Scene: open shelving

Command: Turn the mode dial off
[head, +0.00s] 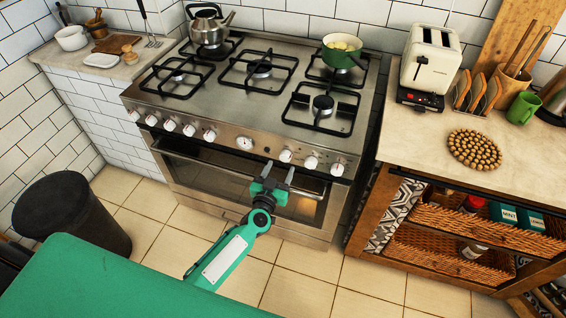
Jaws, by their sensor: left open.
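I cannot read which one is the mode dial. My left gripper (277,171) is open and empty, in front of the oven door, a little below the knobs between the round dial and the rightmost knobs. It appears apart from the panel. My right gripper is out of view.
A green pot (341,57) and a metal kettle (210,27) stand on the burners. A wooden counter unit (440,125) with a toaster (431,65) is to the right. A dark bin (72,215) stands at left. Tiled floor in front is clear.

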